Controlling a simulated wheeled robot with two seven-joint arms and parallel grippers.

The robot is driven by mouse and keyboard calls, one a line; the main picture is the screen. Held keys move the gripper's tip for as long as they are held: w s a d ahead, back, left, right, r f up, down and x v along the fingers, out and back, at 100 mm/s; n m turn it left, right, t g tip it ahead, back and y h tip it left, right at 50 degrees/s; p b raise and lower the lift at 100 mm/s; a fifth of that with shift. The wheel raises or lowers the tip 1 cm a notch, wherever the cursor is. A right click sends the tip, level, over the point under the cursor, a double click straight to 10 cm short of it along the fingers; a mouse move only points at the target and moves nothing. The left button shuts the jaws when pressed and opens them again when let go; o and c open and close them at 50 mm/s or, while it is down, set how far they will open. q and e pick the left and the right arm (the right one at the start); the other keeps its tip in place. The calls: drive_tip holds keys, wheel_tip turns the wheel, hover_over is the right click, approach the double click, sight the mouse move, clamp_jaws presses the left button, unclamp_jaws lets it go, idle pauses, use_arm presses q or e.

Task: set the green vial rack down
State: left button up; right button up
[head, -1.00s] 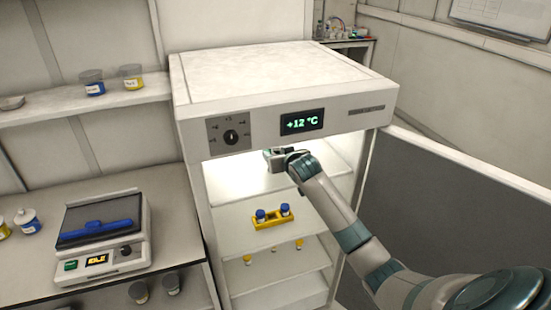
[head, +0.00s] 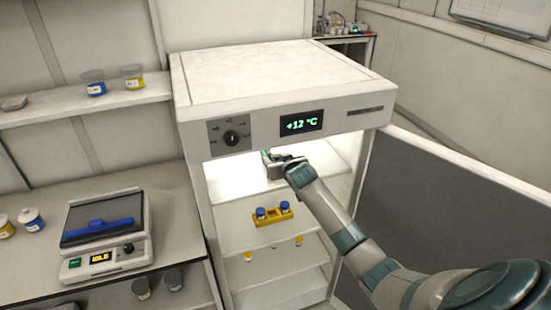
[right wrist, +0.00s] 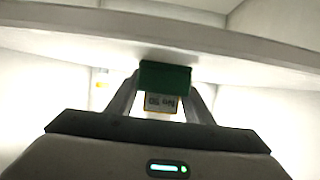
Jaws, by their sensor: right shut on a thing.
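My right gripper (head: 272,162) reaches through the open front of the lit cabinet (head: 218,190), at the level of its upper shelf (head: 238,189). In the right wrist view its two fingers (right wrist: 164,92) are shut on the green vial rack (right wrist: 165,75), which shows as a small green block with a white and yellow label below it. In the head view only a sliver of green shows by the fingers; the arm and the cabinet's top panel hide the rest. I cannot tell whether the rack touches the shelf. My left gripper is not in view.
A yellow rack (head: 272,216) with two blue-capped vials stands on the shelf below. Yellow-capped vials (head: 299,241) are lower down. The cabinet door (head: 455,215) stands open at the right. A device with a blue bar (head: 103,235) sits on the left bench.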

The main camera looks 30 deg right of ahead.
drive_tip(key=shift+f, duration=0.1)
drive_tip(key=o, duration=1.1)
drive_tip(key=shift+v, duration=0.8)
drive_tip(key=b+v, duration=0.2)
drive_tip(key=v, duration=0.8)
drive_tip(key=shift+s+a+b, duration=0.1)
drive_tip(key=shift+s+b, duration=0.1)
drive_tip(key=shift+b, duration=0.15)
